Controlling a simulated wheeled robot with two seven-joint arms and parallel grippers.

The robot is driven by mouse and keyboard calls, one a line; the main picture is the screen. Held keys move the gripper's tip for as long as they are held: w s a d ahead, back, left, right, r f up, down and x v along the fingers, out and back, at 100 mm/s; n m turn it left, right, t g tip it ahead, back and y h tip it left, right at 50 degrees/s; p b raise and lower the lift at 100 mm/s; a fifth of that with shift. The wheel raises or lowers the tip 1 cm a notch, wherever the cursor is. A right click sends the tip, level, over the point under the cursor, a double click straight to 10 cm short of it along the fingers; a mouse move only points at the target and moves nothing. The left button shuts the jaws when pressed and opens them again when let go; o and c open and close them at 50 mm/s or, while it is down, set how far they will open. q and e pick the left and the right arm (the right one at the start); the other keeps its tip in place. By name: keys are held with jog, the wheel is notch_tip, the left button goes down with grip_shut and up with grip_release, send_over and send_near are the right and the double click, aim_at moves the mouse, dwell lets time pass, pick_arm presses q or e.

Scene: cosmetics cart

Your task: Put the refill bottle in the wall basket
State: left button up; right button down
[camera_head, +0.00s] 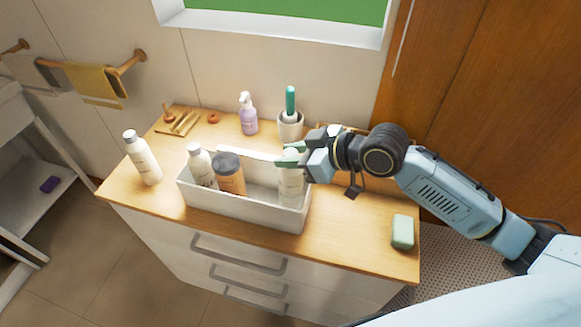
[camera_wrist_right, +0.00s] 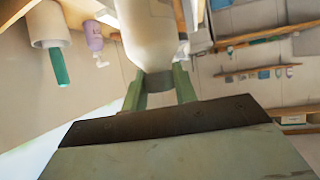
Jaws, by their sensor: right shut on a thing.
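My right gripper (camera_head: 291,156) reaches in from the right and is shut on the top of a white bottle (camera_head: 290,186), which I take for the refill bottle. The bottle is upright at the right end of a white open bin (camera_head: 245,211); I cannot tell whether it rests on the bin's floor or hangs above it. In the right wrist view the same bottle (camera_wrist_right: 155,38) is between the green fingers (camera_wrist_right: 160,88). I cannot make out a wall basket. My left gripper is not in view.
The bin stands on a wooden cabinet top (camera_head: 345,240). A white bottle (camera_head: 144,160) stands left of it. Behind it are a purple pump bottle (camera_head: 248,115) and a cup (camera_head: 290,127) with a green-handled brush. A green soap bar (camera_head: 402,231) lies at the front right.

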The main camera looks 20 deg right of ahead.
jog(key=shift+f, duration=2.05)
jog(key=c, duration=1.1)
grip_release()
jog(key=v, duration=1.2)
jog(key=shift+b, duration=0.3)
